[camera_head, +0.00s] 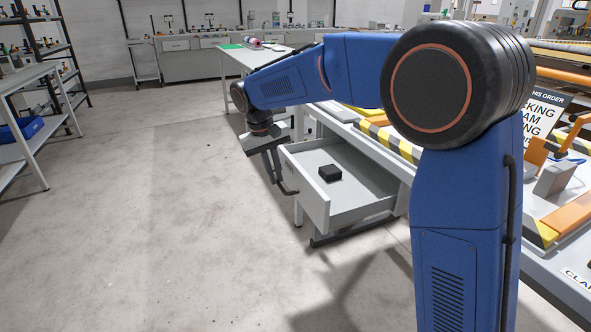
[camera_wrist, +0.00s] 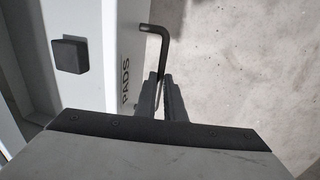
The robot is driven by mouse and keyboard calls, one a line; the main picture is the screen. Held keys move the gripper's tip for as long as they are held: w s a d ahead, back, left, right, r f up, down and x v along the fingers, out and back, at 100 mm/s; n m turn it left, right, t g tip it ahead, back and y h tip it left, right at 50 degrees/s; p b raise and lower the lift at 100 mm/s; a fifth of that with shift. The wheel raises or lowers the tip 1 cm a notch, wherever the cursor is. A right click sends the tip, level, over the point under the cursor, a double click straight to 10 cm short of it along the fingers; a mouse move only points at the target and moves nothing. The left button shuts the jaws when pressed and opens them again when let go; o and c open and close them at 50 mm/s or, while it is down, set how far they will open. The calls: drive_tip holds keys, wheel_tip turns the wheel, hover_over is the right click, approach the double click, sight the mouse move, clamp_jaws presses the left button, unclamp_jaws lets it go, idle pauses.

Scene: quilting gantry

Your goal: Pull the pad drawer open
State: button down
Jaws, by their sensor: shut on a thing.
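The pad drawer (camera_head: 318,196) stands pulled out from under the bench, so its inside shows. Its front carries the word PADS in the wrist view (camera_wrist: 112,62). A dark bar handle (camera_wrist: 154,32) stands out from that front. My gripper (camera_head: 275,180) is at the outer side of the drawer front, and in the wrist view (camera_wrist: 168,78) its two fingers are shut on the handle. The part of the handle between the fingers is hidden. A small black block (camera_head: 330,173) lies inside the drawer and also shows in the wrist view (camera_wrist: 70,55).
The bench (camera_head: 372,140) with a yellow-black striped edge stands above and behind the drawer. A grey table (camera_head: 30,75) and dark shelving (camera_head: 62,48) stand at the left. The floor (camera_head: 170,210) left of the drawer is clear.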

drive_tip(key=shift+s+a, duration=0.2)
drive_tip(key=shift+a, duration=0.5)
drive_tip(key=shift+s+a, duration=0.25)
drive_tip(key=shift+a, duration=0.45)
drive_tip(key=shift+s+a, duration=0.2)
drive_tip(key=shift+a, duration=0.5)
drive_tip(key=c, duration=1.8)
unclamp_jaws()
drive_tip(key=shift+c, duration=0.2)
drive_tip(key=s+a+r, duration=0.1)
drive_tip(key=a+r, duration=0.2)
drive_tip(key=r, duration=1.4)
